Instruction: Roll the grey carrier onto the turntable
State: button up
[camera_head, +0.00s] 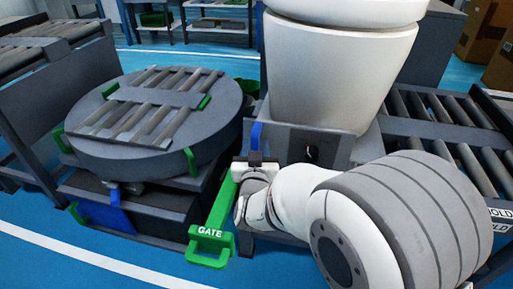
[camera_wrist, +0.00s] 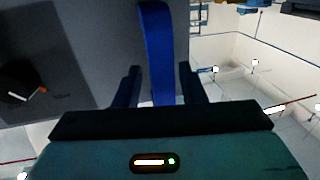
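The grey carrier (camera_head: 286,145) stands on the roller conveyor with a large white toilet (camera_head: 335,75) upright on it. A blue upright handle (camera_head: 256,135) is at the carrier's left front. The turntable (camera_head: 155,147), a grey round disc with rollers on top, stands to the left, apart from the carrier. A green bar marked GATE (camera_head: 211,232) slants between them. In the wrist view my gripper (camera_wrist: 160,85) is open, its two dark fingers on either side of a blue bar (camera_wrist: 155,45). In the head view my white arm hides the gripper's fingertips and part of the conveyor.
The right roller conveyor (camera_head: 460,140) continues behind the carrier. Another roller conveyor (camera_head: 50,60) is at the left, beyond the turntable. Green brackets (camera_head: 191,162) stick out around the turntable's rim. Cardboard boxes (camera_head: 485,35) are at the back right. Blue floor is clear at the front left.

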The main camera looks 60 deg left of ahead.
jog(key=p+v, duration=0.2)
jog(key=v, duration=0.6)
dwell(0.4)
